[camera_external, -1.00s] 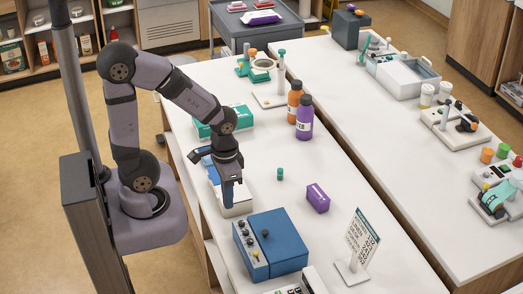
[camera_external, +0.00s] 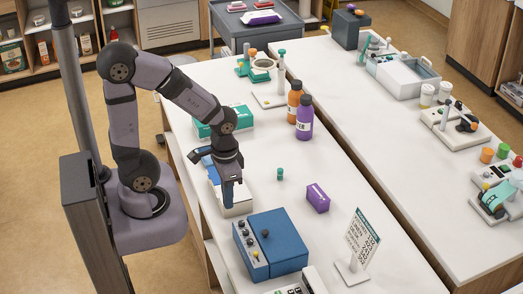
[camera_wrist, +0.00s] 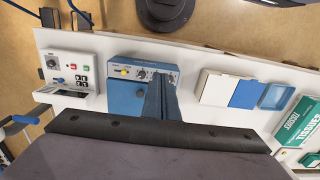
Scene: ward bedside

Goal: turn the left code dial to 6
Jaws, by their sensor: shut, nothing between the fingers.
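A blue box (camera_external: 277,243) stands on the white table, with a light panel of small controls (camera_external: 250,248) on its left side. A black knob (camera_external: 265,233) is on its top. In the wrist view the panel (camera_wrist: 143,73) carries a yellow button (camera_wrist: 123,71) and a few small dials (camera_wrist: 141,75). Their numbers are too small to read, and I cannot tell which is the left code dial. My gripper (camera_external: 229,205) is shut and empty, pointing down beyond the box, apart from the panel. In the wrist view its fingers (camera_wrist: 158,84) hide part of the box and panel.
A white box with a blue part (camera_external: 237,208) is just below my gripper. A purple box (camera_external: 317,197), a small green-capped vial (camera_external: 280,174) and a sign on a stand (camera_external: 362,240) are to the right. A white control unit (camera_wrist: 69,75) is beside the blue box.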

